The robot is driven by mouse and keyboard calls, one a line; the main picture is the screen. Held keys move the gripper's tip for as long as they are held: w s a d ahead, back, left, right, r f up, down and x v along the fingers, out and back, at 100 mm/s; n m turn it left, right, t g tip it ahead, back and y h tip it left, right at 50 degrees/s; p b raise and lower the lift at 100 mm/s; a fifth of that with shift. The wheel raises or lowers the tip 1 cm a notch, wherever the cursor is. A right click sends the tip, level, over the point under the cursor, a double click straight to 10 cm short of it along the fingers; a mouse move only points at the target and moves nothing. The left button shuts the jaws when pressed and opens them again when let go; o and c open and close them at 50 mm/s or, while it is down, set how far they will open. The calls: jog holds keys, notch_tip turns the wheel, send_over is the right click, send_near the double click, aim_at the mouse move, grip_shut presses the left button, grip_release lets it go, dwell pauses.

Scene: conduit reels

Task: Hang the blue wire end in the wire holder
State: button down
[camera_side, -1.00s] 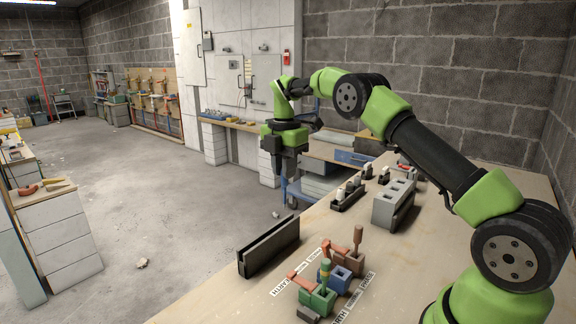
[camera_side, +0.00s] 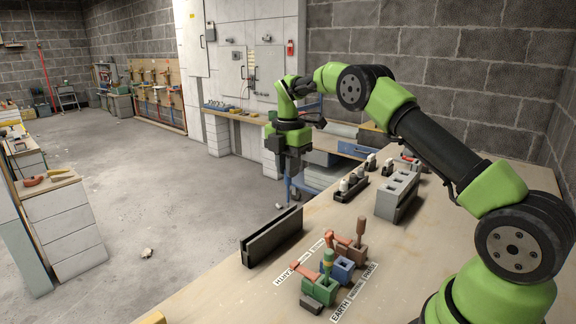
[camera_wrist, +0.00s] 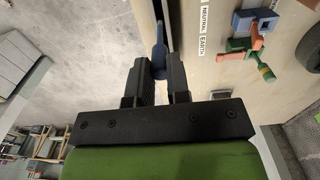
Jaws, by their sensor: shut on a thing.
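My gripper (camera_wrist: 158,82) is shut on a blue piece (camera_wrist: 159,50), which looks like the blue wire end and sticks out past the fingertips in the wrist view. In the side view my gripper (camera_side: 292,176) points down beyond the bench's left edge, above and behind the dark slotted block. That slotted block (camera_side: 272,238), which may be the wire holder, stands on the bench near its left edge. In the wrist view a dark strip lies beside the blue piece; contact cannot be told. The blue piece is hard to make out in the side view.
Green, blue and brown terminal blocks (camera_side: 336,268) with levers stand on the bench beside printed labels. A grey block with openings (camera_side: 397,194) and a dark rack with white pieces (camera_side: 351,186) stand farther back. The bench's front right is clear.

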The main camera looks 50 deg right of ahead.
aim_at(288, 195)
jog(key=shift+f, duration=3.85)
jog(key=c, duration=0.8)
grip_release()
jog(key=shift+r, duration=0.15)
jog(key=shift+r, duration=3.4)
